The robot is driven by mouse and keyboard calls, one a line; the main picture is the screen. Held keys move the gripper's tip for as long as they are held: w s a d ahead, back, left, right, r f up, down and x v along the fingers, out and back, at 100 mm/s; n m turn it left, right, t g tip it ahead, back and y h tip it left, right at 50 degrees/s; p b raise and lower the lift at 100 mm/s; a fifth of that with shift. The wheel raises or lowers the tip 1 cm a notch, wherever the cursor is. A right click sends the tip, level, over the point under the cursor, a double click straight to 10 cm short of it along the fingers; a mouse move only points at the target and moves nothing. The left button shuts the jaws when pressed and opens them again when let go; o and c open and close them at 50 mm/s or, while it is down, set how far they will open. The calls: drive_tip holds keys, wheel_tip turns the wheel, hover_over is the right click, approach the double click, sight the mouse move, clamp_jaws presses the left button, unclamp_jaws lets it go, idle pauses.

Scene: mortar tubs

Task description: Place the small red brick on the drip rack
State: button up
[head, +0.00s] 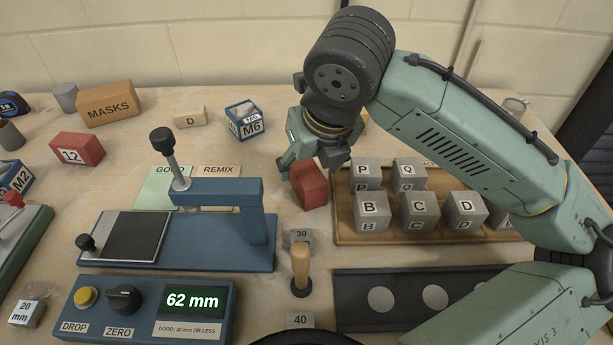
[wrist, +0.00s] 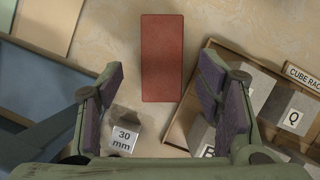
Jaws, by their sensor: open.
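A plain small red brick (head: 309,187) is on the table, just left of the wooden cube rack in the head view. In the wrist view the brick (wrist: 162,58) shows as a long red face, untouched, ahead of and between my fingers. My gripper (head: 314,164) is open and empty, pointing down by the brick, overlapping its upper part in the head view. The wrist view shows both fingers (wrist: 160,88) spread apart. Nothing in view is labelled as a drip rack, and I cannot tell which thing it is.
A wooden cube rack (head: 349,239) holds several lettered grey cubes to the right. A blue gauge stand (head: 262,225) stands left. Another red block, marked 12 (head: 78,148), sits far left.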

sight(307, 170)
drive_tip(key=shift+w+x, duration=0.2)
drive_tip(key=shift+x, duration=1.95)
drive_tip(key=shift+f, duration=0.15)
clamp_jaws()
